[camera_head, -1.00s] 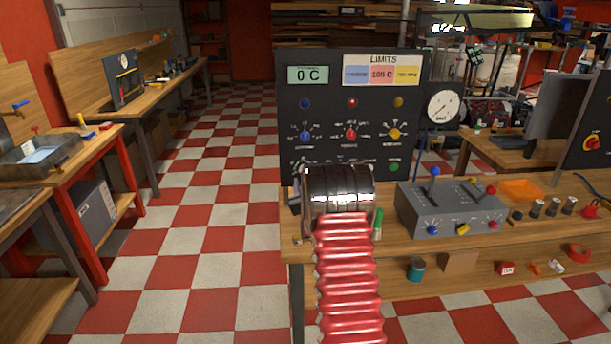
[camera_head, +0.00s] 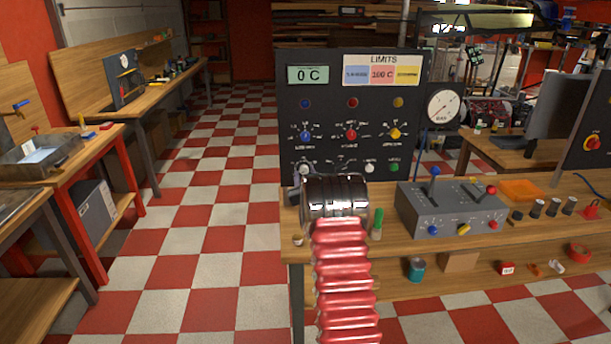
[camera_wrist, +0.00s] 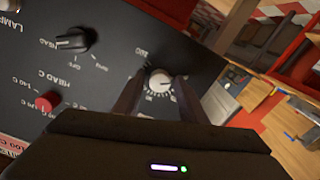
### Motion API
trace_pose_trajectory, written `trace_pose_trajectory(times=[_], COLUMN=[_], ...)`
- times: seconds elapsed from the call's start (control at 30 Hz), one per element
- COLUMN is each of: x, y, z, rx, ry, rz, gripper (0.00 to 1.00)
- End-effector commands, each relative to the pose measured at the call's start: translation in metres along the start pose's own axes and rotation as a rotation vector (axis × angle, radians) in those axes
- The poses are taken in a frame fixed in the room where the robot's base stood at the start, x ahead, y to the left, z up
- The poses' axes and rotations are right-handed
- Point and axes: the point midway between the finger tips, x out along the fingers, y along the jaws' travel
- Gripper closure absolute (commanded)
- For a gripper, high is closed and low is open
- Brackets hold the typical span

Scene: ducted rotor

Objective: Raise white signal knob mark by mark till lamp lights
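The white signal knob (camera_wrist: 160,80) sits on the dark panel with a ring of scale marks around it. In the head view it shows at the panel's lower left (camera_head: 304,169), just above my arm. In the wrist view my gripper (camera_wrist: 160,84) is open, with one finger on each side of the knob and what looks like a gap on both sides; contact cannot be told. In the head view my gripper is hidden behind my arm. A white lamp (camera_head: 369,167) at the panel's lower right looks unlit. The knob's exact pointer mark is too small to read.
A black knob (camera_wrist: 73,41) and a red knob (camera_wrist: 47,101) are nearby on the panel. Blue (camera_head: 305,136) and yellow (camera_head: 395,134) knobs sit higher. The display (camera_head: 308,75) reads 0 C. A grey control box (camera_head: 450,212) stands to the right on the bench.

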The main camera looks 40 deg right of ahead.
Motion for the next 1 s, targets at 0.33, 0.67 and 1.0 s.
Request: trace_pose_trajectory(times=[0.33,0.67,1.0], x=[-0.0001,0.0002,-0.0005], y=[0.0003,0.0011,0.0003], z=[0.0000,0.0000,0.0003], rx=[0.000,0.009,0.128], ry=[0.000,0.000,0.000], rz=[0.000,0.001,0.001], gripper=[0.87,0.96,0.96])
